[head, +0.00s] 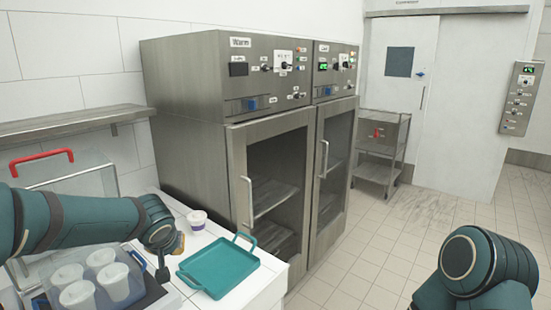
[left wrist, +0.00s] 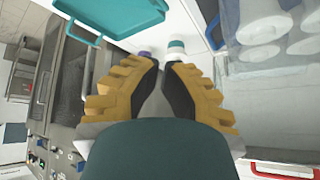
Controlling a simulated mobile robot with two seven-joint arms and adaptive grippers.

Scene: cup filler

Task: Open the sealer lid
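The sealer's clear lid (head: 95,162) is at the left in the head view, partly hidden by my left arm. Its red handle (head: 42,158) is at the top and also shows at the lower right of the left wrist view (left wrist: 285,170). Several white cups (head: 76,293) sit in front of it and look hazy in the left wrist view (left wrist: 265,30). I cannot tell how far the lid is raised. My right gripper is out of view.
A teal tray (head: 222,264) lies on the white counter right of my left gripper. A small white and purple cup (head: 197,219) stands behind it. Two steel cabinets (head: 185,120) stand beyond. A steel shelf (head: 75,125) is on the left wall. The floor at right is clear.

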